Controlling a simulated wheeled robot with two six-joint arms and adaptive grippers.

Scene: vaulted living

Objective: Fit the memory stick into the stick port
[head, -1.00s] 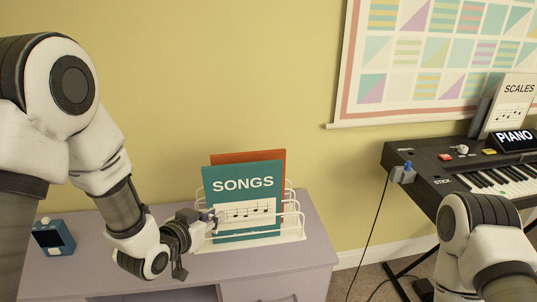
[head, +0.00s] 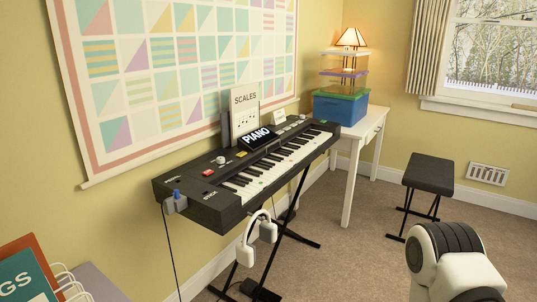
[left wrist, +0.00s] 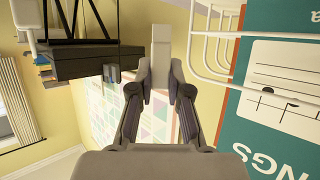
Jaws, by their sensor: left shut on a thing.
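My left gripper (left wrist: 161,82) is in the left wrist view only, shut on a pale grey bar, seemingly the memory stick (left wrist: 161,50). The stick points away from the fingers, clear of the keyboard. The black keyboard (head: 262,165) stands in the middle of the head view with a STICK label near its left front corner. It also shows upside down in the left wrist view (left wrist: 85,66). I cannot make out the stick port's opening. A grey box with a blue knob (head: 176,204) and a hanging cable sits at the keyboard's left end. My right gripper is out of view.
The SONGS book (head: 27,277) stands in a white wire rack (head: 70,284) at lower left. White headphones (head: 258,230) hang below the keyboard. A white side table (head: 362,142) with a blue bin (head: 340,108) and a black stool (head: 428,174) stand to the right.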

